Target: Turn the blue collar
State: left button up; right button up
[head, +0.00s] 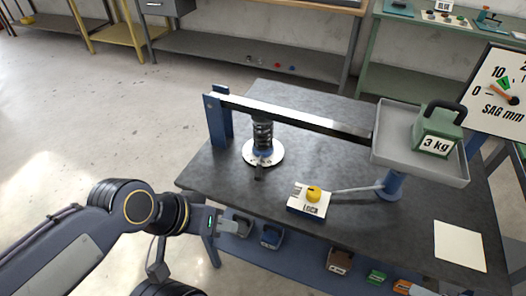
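The blue collar (263,153) shows as a thin blue band low on the black coil spring (262,134), just above a round white plate (277,158) on the dark bench. A short dark handle (259,172) sticks out from the plate toward the front. My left gripper (232,226) is in front of the bench's near left edge, apart from the collar and well short of it. Its fingers are small and seen from the side, so I cannot tell whether they are open. My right gripper is not in view.
A long beam (290,117) runs above the spring from a blue post (219,122) to a grey tray (417,165) bearing a green 3 kg weight (437,133). A white block with a yellow knob (313,194) stands front right. A sag gauge (502,91) is at right.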

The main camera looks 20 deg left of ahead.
aim_at(262, 153)
jog(key=i+l+z, duration=0.25)
jog(key=l, duration=0.15)
jog(key=i+l+z, duration=0.25)
jog(key=j+u, duration=0.1)
jog(key=u, duration=0.3)
jog(key=k+j+u, duration=0.15)
jog(key=u, duration=0.2)
jog(key=j+u, duration=0.15)
jog(key=u, duration=0.25)
jog(key=j+u, duration=0.15)
jog(key=u, duration=0.2)
jog(key=l+z, duration=0.15)
jog(key=z, duration=0.7)
